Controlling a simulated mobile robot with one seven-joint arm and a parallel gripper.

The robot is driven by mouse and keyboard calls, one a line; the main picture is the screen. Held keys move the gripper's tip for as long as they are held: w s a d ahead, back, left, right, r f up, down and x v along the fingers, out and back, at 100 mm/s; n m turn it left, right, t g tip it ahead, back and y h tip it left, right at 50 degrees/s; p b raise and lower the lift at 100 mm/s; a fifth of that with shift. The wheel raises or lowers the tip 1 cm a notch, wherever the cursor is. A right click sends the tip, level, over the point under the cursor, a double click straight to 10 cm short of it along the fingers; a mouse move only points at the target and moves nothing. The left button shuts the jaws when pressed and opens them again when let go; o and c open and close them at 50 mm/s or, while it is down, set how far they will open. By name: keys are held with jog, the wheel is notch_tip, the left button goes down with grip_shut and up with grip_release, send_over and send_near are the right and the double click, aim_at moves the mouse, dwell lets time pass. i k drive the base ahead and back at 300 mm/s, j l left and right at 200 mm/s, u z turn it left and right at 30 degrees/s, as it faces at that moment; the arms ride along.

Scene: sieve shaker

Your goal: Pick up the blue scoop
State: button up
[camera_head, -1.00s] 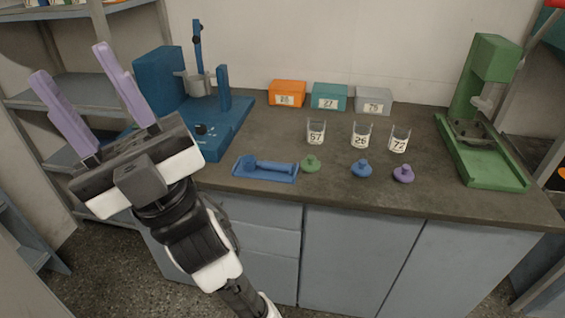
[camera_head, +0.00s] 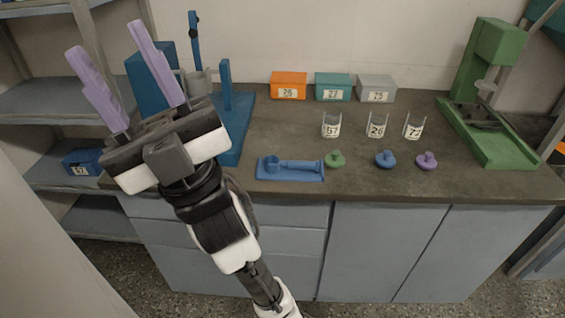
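The blue scoop (camera_head: 299,164) lies in a flat blue tray (camera_head: 291,177) near the front edge of the counter, left of the green knob-like piece. Its round end is at the left and its handle points right. My gripper (camera_head: 117,38) is open, with two purple fingers spread wide and nothing between them. It is raised at the left, left of the scoop and apart from it, in front of the blue machine (camera_head: 148,80), which it partly hides.
A green knob (camera_head: 335,159), a blue knob (camera_head: 385,159) and a purple knob (camera_head: 427,161) stand right of the scoop. Behind them are clear numbered cups (camera_head: 377,125) and orange (camera_head: 288,85), teal (camera_head: 332,87) and grey (camera_head: 376,88) boxes. A green machine (camera_head: 493,90) stands at right. Shelves (camera_head: 50,105) are at left.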

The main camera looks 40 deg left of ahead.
aim_at(291, 165)
jog(key=k+j, duration=0.1)
jog(key=j, duration=0.3)
jog(key=k+j, duration=0.1)
jog(key=j, duration=0.3)
jog(key=k+j+z, duration=0.1)
jog(key=j, duration=0.3)
jog(key=k+j, duration=0.1)
jog(key=j, duration=0.3)
jog(key=k+j, duration=0.1)
jog(key=j, duration=0.3)
